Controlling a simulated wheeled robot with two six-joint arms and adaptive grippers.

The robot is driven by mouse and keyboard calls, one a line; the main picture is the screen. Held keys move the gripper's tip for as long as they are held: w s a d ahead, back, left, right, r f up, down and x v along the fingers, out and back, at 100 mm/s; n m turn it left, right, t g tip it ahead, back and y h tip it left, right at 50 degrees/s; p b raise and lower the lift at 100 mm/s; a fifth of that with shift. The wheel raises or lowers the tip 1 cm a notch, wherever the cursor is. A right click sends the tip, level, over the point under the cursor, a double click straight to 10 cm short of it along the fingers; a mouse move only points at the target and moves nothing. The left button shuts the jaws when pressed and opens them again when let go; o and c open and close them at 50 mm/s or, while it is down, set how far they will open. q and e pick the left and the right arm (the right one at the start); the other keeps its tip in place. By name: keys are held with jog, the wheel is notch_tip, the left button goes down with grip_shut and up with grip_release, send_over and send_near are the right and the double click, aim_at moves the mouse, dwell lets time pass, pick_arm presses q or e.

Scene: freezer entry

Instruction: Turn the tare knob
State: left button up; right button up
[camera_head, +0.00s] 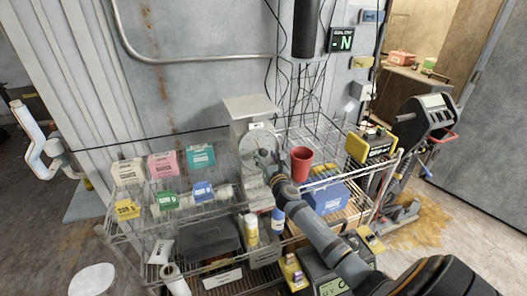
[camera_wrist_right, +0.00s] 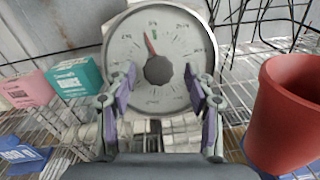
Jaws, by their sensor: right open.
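A grey scale with a round dial (camera_head: 250,147) stands on the wire rack, and a flat pan (camera_head: 250,107) is on top. In the right wrist view the dial (camera_wrist_right: 135,40) fills the upper middle, with a red needle pointing up and slightly left. The dark tare knob (camera_wrist_right: 158,70) sits at the dial's centre. My right gripper (camera_wrist_right: 159,82) is open and empty, with one finger on each side of the knob. I see no contact with the knob. In the head view my right gripper (camera_head: 270,163) partly covers the dial and the knob. My left gripper is not in view.
A red cup (camera_head: 301,163) stands close on the right of the scale; it is also near the right finger in the wrist view (camera_wrist_right: 285,115). Pink (camera_head: 162,166) and teal (camera_head: 201,156) boxes stand left. A blue bin (camera_head: 327,198) sits right. Cables hang behind.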

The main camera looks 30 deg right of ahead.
jog(key=shift+x, duration=1.25)
jog(key=shift+r, duration=0.1)
grip_shut()
